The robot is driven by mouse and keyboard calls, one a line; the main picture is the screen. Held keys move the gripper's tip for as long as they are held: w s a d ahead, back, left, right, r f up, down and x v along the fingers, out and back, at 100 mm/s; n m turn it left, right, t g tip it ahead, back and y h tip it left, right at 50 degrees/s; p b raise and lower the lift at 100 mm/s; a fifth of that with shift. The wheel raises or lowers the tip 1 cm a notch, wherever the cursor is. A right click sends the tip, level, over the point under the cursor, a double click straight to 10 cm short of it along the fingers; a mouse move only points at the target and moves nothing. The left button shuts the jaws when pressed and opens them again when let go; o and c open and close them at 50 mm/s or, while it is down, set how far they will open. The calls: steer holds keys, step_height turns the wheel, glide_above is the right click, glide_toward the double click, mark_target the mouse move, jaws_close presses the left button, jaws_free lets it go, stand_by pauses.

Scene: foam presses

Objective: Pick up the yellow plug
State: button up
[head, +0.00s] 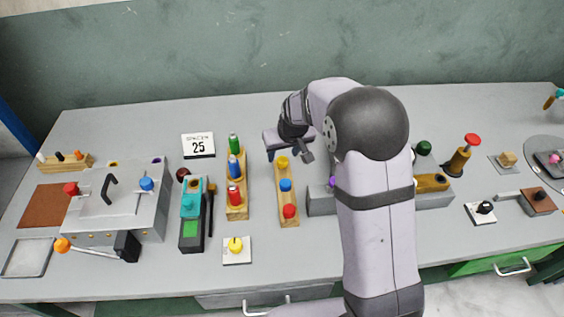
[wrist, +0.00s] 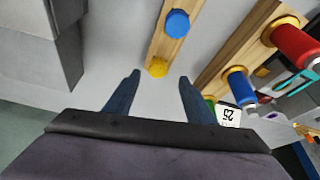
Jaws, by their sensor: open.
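The yellow plug (head: 282,162) sits at the far end of a narrow wooden rack (head: 288,200), in line with a blue plug (head: 285,185) and a red plug (head: 289,211). In the wrist view the yellow plug (wrist: 158,68) appears just beyond the fingertips, centred between them, with the blue plug (wrist: 177,23) farther up. My gripper (head: 289,148) is just behind the far end of the rack in the head view. In the wrist view my gripper (wrist: 159,77) is open, with nothing between its fingers. Its height above the plug is hard to judge.
Left of the rack, a wooden holder (head: 237,212) carries green, blue and red spools. A grey block (head: 321,202) stands close on the right, partly behind my arm. A white card reading 25 (head: 198,145) and a yellow knob on a white plate (head: 236,245) are nearby.

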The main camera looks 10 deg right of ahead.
mark_target(282, 160)
steer(key=shift+p+x, duration=1.35)
steer(key=shift+x, duration=1.35)
steer(key=shift+d+r, duration=0.1)
steer(key=shift+d, duration=0.1)
steer(key=shift+c, duration=0.4)
steer(key=shift+w, duration=0.1)
steer(key=c, duration=1.1)
